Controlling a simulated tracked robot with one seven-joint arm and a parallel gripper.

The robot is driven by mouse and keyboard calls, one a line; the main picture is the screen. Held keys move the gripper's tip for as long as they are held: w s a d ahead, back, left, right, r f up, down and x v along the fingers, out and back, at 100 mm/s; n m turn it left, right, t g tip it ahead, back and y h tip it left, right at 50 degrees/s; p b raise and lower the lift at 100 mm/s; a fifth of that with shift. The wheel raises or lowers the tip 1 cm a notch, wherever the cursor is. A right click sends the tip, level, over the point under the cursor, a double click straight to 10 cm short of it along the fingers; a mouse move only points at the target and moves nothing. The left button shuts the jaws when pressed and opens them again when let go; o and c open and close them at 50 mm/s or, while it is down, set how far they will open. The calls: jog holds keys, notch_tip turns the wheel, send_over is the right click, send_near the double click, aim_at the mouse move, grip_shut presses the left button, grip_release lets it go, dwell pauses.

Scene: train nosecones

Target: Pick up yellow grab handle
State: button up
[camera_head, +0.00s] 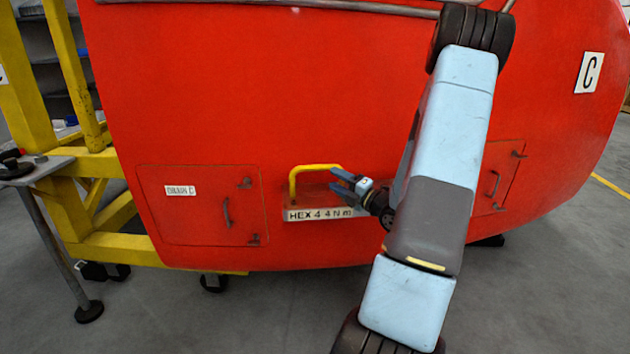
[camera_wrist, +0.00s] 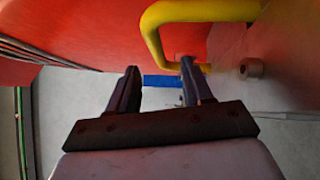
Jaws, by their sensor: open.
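The yellow grab handle (camera_head: 312,170) is a bent bar on the red nosecone (camera_head: 210,100), just above the plate marked "HEX 4 4 N m" (camera_head: 318,214). My gripper (camera_head: 340,181) is open at the handle's right side in the head view. In the wrist view the handle (camera_wrist: 205,12) crosses the top and bends down at the left toward the right fingertip. The open fingers of my gripper (camera_wrist: 158,78) have no handle bar clearly between them. I cannot tell whether the right finger touches the handle. The handle's right end is hidden in the head view.
A bolt head (camera_wrist: 250,68) sticks out right of my fingers in the wrist view. A yellow frame (camera_head: 85,150) stands at the left. Grey floor (camera_head: 270,315) lies open below.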

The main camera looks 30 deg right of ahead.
aim_at(319, 170)
jog(key=shift+x, duration=4.4)
jog(key=shift+s+a+r, duration=0.1)
grip_shut()
